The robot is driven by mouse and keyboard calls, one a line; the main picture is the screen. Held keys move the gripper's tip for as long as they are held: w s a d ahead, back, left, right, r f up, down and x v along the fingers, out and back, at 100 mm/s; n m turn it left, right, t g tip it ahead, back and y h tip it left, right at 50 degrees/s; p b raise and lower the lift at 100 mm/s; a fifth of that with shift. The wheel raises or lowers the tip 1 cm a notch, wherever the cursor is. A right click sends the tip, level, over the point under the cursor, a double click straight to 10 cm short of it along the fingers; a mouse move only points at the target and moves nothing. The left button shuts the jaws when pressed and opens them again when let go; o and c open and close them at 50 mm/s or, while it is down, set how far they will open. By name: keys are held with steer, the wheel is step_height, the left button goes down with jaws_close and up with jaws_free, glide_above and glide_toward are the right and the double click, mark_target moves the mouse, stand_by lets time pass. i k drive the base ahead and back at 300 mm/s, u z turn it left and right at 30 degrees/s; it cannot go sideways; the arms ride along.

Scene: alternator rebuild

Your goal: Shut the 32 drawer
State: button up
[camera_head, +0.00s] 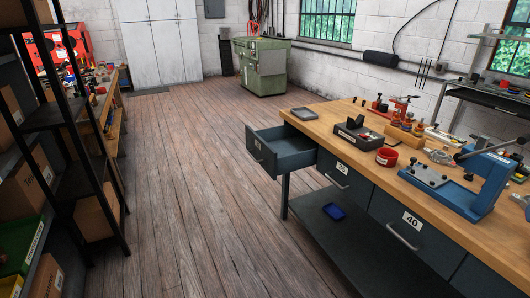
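A dark blue-grey drawer (262,155) at the left end of the wooden-topped workbench (315,124) stands pulled out. Its inside shows and looks empty. Its front has a handle and a small white label that is too small to read surely. The drawer beside it (345,182) is shut, with a label that is hard to read. A further shut drawer (398,225) bears the label 40. My gripper is not in view.
Wooden floor (190,190) is clear left of the bench. A black rack (85,140) with boxes stands at the left. A blue tray (334,211) lies on the bench's lower shelf. A blue press (475,185) and tools stand on top. A green machine (262,66) is at the back.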

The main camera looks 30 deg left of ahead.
mark_target(283, 149)
steer(key=u, duration=1.2)
steer(key=k, duration=0.55)
steer(key=u, duration=0.2)
steer(key=i, duration=0.7)
steer(key=u, duration=0.4)
steer(key=i, duration=1.05)
steer(key=z, duration=0.65)
